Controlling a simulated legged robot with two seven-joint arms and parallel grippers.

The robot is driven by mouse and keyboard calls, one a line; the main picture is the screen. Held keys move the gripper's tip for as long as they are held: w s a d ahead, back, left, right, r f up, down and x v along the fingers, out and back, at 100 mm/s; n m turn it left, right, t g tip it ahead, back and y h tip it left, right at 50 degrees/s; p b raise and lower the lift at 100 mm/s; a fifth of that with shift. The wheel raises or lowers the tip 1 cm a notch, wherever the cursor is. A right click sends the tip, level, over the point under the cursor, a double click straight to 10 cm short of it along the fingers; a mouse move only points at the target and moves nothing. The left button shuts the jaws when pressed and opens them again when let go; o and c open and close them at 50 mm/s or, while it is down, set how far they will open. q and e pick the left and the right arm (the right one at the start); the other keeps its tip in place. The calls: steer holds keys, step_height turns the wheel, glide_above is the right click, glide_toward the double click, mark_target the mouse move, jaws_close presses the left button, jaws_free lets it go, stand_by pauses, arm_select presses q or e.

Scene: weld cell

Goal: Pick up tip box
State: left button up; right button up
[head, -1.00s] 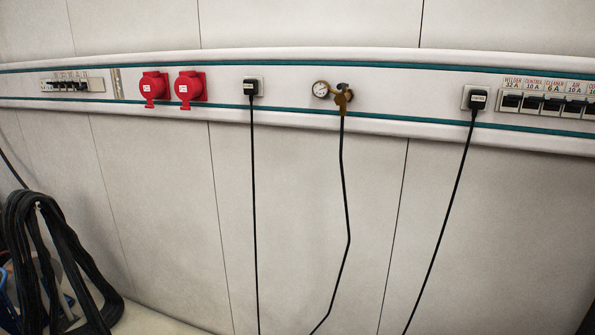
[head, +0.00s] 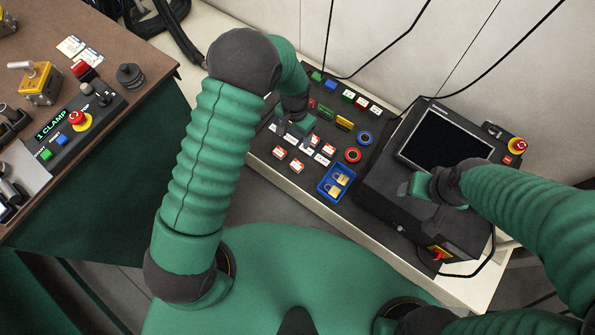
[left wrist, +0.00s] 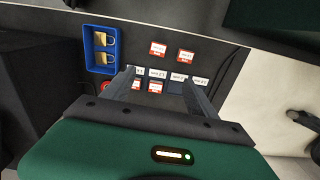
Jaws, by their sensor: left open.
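My left gripper (head: 283,130) is open above the dark bench mat in the head view. In the left wrist view its two fingers (left wrist: 158,82) reach over a row of small white-labelled pieces (left wrist: 178,78) and red-and-white tags (left wrist: 155,87). The labels are too small to read, so I cannot tell which piece is the tip box. Nothing is seen held. My right gripper (head: 424,187) is at the front edge of the screen unit; its jaws are not clear.
A blue tray (head: 322,191) with padlocks stands right of the tags. Small coloured blocks (head: 348,95) line the back of the mat. A black screen unit (head: 375,180) fills the bench's right. A brown table (head: 120,60) with a clamp control box (head: 85,118) stands at left.

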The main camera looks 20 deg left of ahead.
arm_select(q)
step_height(320, 180, down, 3)
steer(key=b, duration=0.4)
glide_above(297, 164)
steer(key=f, duration=0.7)
steer(key=w+f, duration=0.1)
steer(key=f, duration=0.3)
steer(key=shift+f, duration=0.3)
steer(key=f+b, duration=0.1)
steer(key=f, duration=0.1)
steer(key=s+f+b, duration=0.1)
steer(key=f, duration=0.2)
steer(key=shift+s+b, duration=0.15)
steer(key=shift+b, duration=0.15)
steer(key=shift+f, duration=0.25)
steer(key=shift+r, duration=0.15)
arm_select(e)
steer(key=s+x, duration=0.1)
steer(key=x, duration=0.6)
steer(key=shift+s+f, duration=0.4)
steer(key=shift+s, duration=0.1)
arm_select(q)
steer(key=shift+c, duration=1)
jaws_close()
